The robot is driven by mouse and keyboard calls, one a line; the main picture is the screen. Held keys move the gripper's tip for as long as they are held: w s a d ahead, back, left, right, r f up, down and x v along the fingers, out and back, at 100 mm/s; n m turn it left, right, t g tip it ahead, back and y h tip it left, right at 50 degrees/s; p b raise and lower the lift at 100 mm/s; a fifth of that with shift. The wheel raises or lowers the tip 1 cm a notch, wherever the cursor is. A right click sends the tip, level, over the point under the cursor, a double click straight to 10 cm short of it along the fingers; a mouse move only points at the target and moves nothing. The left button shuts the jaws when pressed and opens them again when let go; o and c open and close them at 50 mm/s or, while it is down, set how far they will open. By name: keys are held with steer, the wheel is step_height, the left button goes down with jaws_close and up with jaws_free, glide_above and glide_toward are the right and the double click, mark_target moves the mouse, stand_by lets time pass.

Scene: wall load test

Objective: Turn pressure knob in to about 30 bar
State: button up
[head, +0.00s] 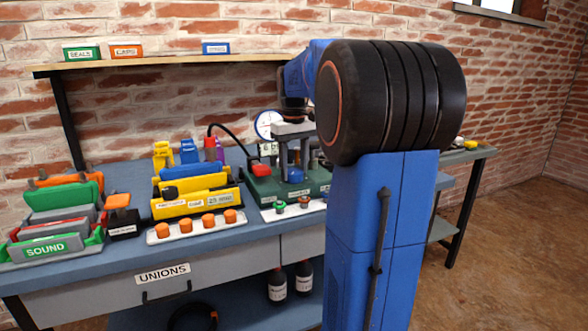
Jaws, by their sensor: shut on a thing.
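A dark green test unit (259,193) stands on the bench behind a white strip. A round white gauge (264,124) rises at its back, and its needle is too small to read. A small white display (268,146) below the gauge is partly hidden by my gripper. A blue knob (295,175) sits on the front of the unit. My gripper (294,170) points down over the unit, with its grey fingers on either side of the blue knob, shut on it. My arm hides the right part of the unit.
A shelf (160,64) with labelled boxes runs above. The bench front (240,231) is narrow.

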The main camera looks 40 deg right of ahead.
steer(key=m, duration=1.4)
steer(key=shift+m, duration=0.4)
steer(key=m, duration=1.2)
steer(key=shift+m, duration=0.3)
steer(key=o, duration=1.1)
steer(key=shift+c, duration=0.2)
